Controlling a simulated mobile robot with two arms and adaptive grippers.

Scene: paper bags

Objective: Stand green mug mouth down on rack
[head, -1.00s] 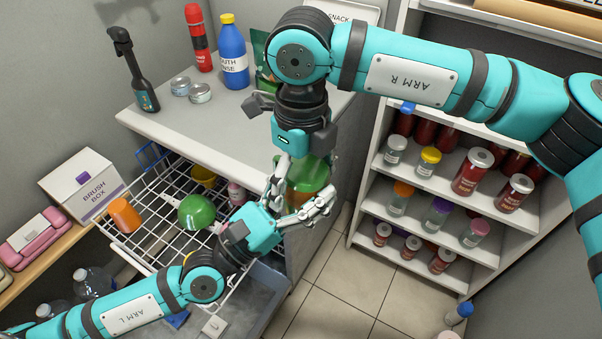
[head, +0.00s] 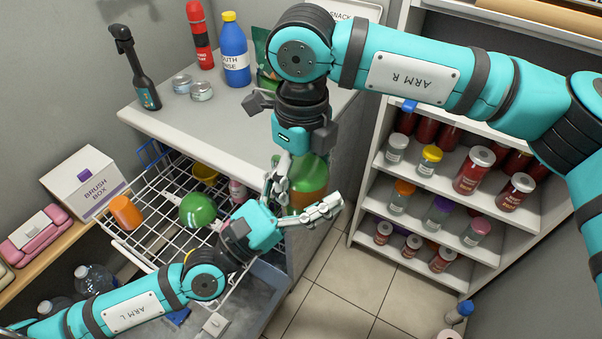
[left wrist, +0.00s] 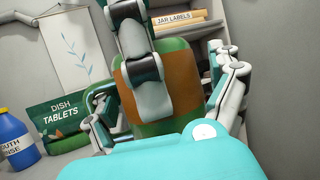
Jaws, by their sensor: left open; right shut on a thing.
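The green mug (head: 314,172) with an orange-brown band hangs in the air in front of the counter, right of the wire rack (head: 160,240). My right gripper (head: 292,160) comes down from above and is shut on the mug. In the left wrist view, a right finger lies across the near face of the mug (left wrist: 180,90). My left gripper (head: 302,200) is open, with its fingers spread on either side of the mug's lower part; I cannot tell whether they touch it. Which way the mouth faces is hidden.
The rack holds a round green item (head: 197,210), an orange cup (head: 126,212) and a yellow cup (head: 205,174). Bare wires show between them. Bottles and tins stand on the counter (head: 200,125) behind. A jar shelf (head: 450,185) is at the right.

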